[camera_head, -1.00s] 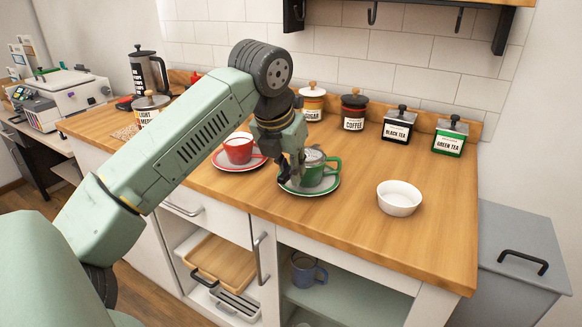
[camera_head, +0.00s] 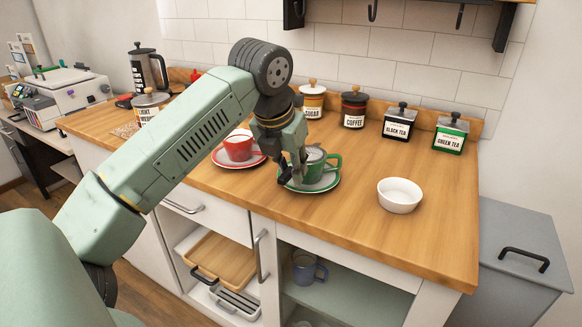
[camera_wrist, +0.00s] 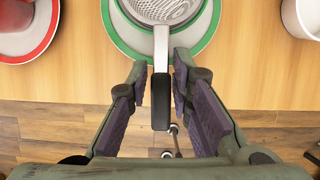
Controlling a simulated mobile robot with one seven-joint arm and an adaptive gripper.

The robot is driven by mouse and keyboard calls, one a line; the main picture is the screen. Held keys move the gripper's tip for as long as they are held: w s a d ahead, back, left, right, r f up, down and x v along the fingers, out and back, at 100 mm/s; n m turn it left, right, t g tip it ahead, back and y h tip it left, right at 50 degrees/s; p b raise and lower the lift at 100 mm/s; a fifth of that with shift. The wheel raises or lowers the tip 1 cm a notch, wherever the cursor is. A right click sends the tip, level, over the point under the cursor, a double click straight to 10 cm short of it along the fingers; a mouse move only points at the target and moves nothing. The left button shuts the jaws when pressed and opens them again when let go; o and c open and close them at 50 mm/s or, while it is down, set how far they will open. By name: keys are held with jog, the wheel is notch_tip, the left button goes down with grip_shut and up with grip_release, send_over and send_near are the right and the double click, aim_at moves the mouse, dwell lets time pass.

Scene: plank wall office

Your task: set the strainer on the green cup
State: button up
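The green cup (camera_head: 318,173) stands upright on a white saucer with a green rim (camera_head: 322,189) on the counter. The strainer (camera_head: 313,155) has its mesh bowl at the cup's mouth. In the wrist view, the strainer's mesh (camera_wrist: 165,8) is at the top edge, and its black handle (camera_wrist: 160,102) points back toward my gripper. My gripper (camera_wrist: 160,76) is open, with one finger on each side of the handle and gaps visible between. In the head view, my gripper (camera_head: 291,172) is at the cup's left side. The wrist view cuts off the far part of the strainer and cup.
A red cup (camera_head: 239,147) on a red-rimmed saucer stands left of the green cup. A white bowl (camera_head: 399,195) is to the right. Sugar, coffee (camera_head: 354,109) and tea canisters line the back wall. Counter between the green cup and the bowl is clear.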

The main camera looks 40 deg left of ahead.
jog(key=o, duration=0.3)
jog(key=v, duration=1.2)
